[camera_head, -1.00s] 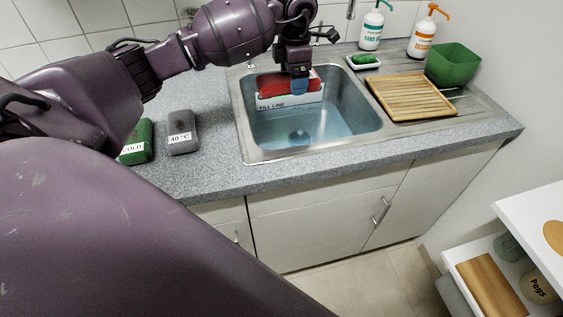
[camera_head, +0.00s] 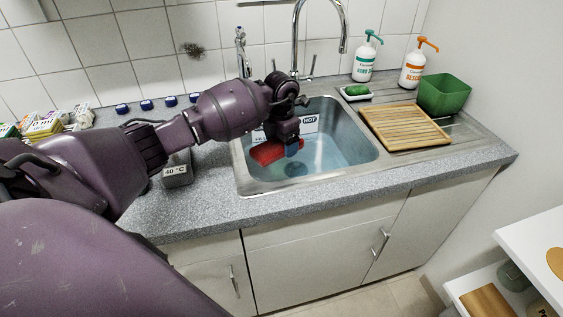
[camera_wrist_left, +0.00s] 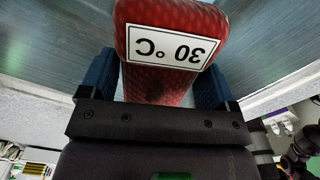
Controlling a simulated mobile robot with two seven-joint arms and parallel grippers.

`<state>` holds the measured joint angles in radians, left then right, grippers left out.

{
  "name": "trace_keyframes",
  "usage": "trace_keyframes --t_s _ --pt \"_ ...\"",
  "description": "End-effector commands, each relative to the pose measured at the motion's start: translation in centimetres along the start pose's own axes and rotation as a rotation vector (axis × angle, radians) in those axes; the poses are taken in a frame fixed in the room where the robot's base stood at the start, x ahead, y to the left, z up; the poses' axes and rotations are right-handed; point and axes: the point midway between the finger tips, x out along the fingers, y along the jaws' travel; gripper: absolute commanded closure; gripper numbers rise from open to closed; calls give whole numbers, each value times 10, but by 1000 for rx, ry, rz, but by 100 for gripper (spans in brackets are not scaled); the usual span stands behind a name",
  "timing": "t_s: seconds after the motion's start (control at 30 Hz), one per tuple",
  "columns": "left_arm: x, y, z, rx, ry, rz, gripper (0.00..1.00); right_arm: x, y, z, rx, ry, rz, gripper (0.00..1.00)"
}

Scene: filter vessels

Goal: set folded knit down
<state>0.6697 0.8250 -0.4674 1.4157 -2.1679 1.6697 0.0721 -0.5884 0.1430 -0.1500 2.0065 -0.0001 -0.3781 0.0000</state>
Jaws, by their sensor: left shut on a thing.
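The folded knit (camera_head: 267,153) is a red bundle. In the left wrist view the knit (camera_wrist_left: 155,92) carries a white label reading 30 °C, upside down. My left gripper (camera_head: 291,148) is shut on it, with a blue finger on each side. It holds the knit over the left part of the sink (camera_head: 371,158), which has bluish water in it. I cannot tell whether the knit touches the water. My right gripper is not in view.
A grey block marked 40 °C (camera_head: 177,173) stands on the counter left of the sink, partly behind my arm. A wooden rack (camera_head: 404,127), green tub (camera_head: 444,93) and two pump bottles are on the right. The tap (camera_head: 342,42) rises behind the sink.

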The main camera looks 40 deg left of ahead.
Motion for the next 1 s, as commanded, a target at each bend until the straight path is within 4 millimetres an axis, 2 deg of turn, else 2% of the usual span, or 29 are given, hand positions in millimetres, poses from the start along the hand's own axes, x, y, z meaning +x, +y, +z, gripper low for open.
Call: trace_keyframes --t_s 0.1,0.37,0.67,1.0 --pt "21 -1 0 1 2 -2 46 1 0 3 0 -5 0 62" --pt "35 0 0 1 -1 0 46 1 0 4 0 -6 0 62" --pt "73 -1 0 0 1 -3 46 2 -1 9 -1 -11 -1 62" --pt "75 0 0 2 -1 0 46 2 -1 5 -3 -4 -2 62"
